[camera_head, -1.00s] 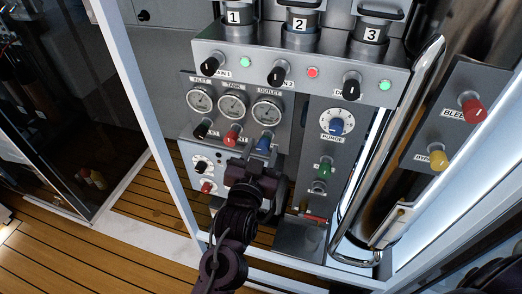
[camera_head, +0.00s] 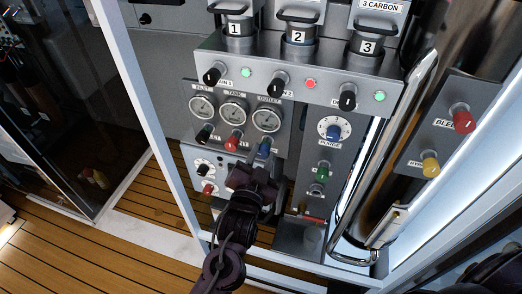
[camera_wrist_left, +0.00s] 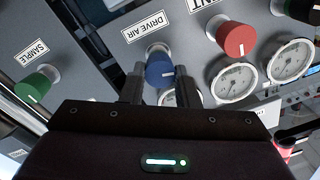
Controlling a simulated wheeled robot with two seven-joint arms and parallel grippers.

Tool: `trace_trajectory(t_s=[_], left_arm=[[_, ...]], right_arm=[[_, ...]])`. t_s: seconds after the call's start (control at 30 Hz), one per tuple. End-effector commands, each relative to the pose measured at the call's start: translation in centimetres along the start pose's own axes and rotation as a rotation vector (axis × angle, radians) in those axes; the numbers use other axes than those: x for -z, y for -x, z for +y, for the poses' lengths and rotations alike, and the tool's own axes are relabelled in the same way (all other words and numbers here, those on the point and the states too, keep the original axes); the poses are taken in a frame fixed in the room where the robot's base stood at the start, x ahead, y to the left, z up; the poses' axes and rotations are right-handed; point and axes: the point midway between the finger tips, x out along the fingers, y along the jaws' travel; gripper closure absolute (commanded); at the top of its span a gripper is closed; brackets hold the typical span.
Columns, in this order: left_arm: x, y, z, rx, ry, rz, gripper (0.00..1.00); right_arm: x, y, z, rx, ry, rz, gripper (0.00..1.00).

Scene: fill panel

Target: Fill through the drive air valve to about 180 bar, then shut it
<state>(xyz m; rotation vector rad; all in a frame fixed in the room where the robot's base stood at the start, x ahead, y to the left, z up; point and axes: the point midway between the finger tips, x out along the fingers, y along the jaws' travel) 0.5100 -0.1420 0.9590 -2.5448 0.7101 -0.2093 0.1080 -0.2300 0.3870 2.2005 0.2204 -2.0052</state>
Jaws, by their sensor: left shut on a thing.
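The blue drive air valve knob (camera_head: 264,149) sits under the outlet gauge (camera_head: 267,118) on the grey panel. In the left wrist view, the knob (camera_wrist_left: 160,70) is seen upside down below its DRIVE AIR label and carries a white mark. My left gripper (camera_head: 257,162) reaches up to it from below. In the left wrist view, its two fingers (camera_wrist_left: 158,84) are on either side of the knob and shut on it. The tank gauge (camera_head: 233,110) and inlet gauge (camera_head: 202,106) are beside the outlet gauge; their readings are too small to tell. My right gripper is not in view.
A red knob (camera_head: 234,142) is close left of the blue one, with a dark green knob (camera_head: 204,135) beyond. The green sample knob (camera_head: 322,173) and blue purge dial (camera_head: 334,131) are to the right. A white frame post (camera_head: 155,115) stands left, a metal rail (camera_head: 385,150) right.

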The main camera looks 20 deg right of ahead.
Motion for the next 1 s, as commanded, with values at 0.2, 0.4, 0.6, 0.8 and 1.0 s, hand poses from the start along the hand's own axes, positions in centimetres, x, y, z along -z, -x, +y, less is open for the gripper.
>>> trace_trajectory(t_s=[0.2,0.4,0.6,0.8,1.0], left_arm=[[0.2,0.0,-0.1,0.0,-0.212,0.009,0.95],[0.1,0.0,0.0,0.0,-0.401,0.018,0.95],[0.0,0.0,0.1,0.002,-0.592,0.027,0.95],[0.0,0.0,0.1,0.004,-0.781,0.037,0.95],[-0.1,0.0,0.2,0.005,-0.965,0.046,0.95]], right_arm=[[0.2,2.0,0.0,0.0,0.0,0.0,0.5],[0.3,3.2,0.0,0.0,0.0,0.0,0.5],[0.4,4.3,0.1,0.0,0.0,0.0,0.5],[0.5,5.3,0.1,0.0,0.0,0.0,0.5],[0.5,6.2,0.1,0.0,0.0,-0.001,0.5]])
